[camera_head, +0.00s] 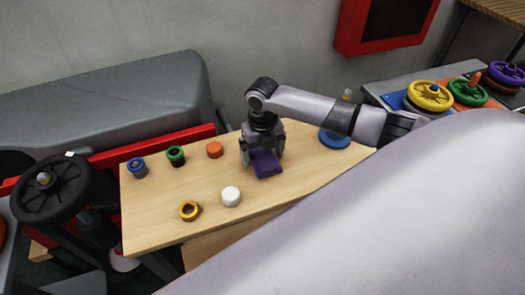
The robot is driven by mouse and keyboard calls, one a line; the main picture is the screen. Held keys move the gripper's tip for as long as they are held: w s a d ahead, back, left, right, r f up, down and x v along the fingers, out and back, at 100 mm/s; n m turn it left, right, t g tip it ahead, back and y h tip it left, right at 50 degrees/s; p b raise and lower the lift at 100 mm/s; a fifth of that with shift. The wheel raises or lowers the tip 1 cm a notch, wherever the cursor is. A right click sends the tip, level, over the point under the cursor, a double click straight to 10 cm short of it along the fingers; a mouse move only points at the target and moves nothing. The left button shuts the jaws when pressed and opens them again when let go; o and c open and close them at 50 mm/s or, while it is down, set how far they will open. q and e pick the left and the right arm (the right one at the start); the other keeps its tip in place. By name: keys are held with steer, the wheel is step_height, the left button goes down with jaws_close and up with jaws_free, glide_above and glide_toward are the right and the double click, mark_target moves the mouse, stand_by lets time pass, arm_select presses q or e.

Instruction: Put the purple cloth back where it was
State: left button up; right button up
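The purple cloth (266,164) is a small folded piece at the middle of the wooden table (300,180). My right gripper (262,155) points down over it, with its fingers spread to either side of the cloth. Whether the fingers press on the cloth or only stand beside it cannot be told, nor whether the cloth rests fully on the table. My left gripper is not in view.
Blue (137,168), green (176,156) and yellow (189,210) rings, an orange piece (215,149) and a white piece (231,196) stand left of the cloth. Coloured handwheels (430,95) stand at the right. A black wheel (52,190) is at left.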

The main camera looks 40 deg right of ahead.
mark_target(263, 154)
steer(key=shift+r, duration=0.15)
step_height(263, 154, up, 12)
steer(key=shift+p, duration=0.35)
stand_by(0.3)
stand_by(0.4)
